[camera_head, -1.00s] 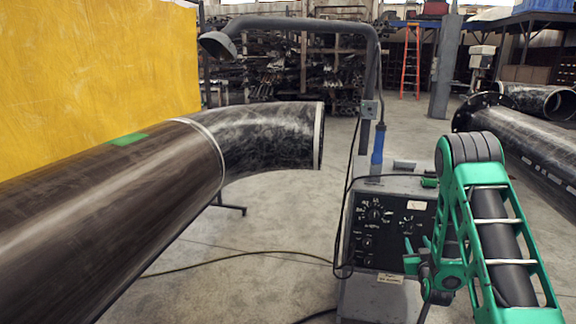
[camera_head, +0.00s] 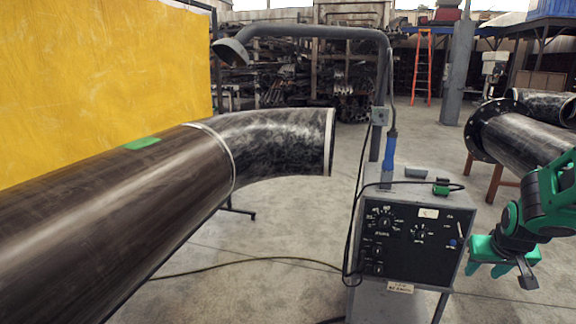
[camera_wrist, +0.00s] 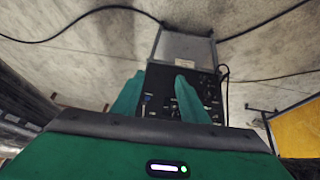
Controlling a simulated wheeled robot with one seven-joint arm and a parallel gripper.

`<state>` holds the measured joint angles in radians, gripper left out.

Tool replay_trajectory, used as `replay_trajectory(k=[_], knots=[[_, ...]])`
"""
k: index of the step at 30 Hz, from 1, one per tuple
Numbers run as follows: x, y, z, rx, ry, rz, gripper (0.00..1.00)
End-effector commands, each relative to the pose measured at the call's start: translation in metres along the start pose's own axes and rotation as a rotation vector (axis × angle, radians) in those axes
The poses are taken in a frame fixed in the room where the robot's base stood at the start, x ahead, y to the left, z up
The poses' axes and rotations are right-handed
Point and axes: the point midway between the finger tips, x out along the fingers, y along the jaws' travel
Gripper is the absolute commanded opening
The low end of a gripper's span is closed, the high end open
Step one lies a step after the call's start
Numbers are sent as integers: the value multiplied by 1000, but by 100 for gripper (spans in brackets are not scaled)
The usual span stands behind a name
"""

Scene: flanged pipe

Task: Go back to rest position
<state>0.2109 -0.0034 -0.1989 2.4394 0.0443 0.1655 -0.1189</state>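My gripper (camera_head: 489,266) hangs at the right edge of the head view, beside the grey control box (camera_head: 411,245). Its green fingers stand apart with nothing between them. In the wrist view the two teal fingers of my gripper (camera_wrist: 160,80) are also spread and empty, in front of the box's black panel (camera_wrist: 208,88). My green arm runs out of the head view on the right.
A bent grey extraction pipe (camera_head: 320,33) rises behind the box. A yellow screen (camera_head: 100,70) stands at the left. Another black pipe (camera_head: 525,140) lies on stands at the right. Cables (camera_head: 270,260) run across the floor. Clear floor lies behind the box.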

Motion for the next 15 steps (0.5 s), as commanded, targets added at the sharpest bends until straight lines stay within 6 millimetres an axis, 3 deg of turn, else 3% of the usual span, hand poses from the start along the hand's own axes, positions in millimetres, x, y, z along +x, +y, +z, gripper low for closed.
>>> replay_trajectory(k=[1,9,15], knots=[[-18,4,14,21,-37,-1,40],[-103,14,112,137,-292,-16,40],[-155,13,176,209,-450,-33,40]])
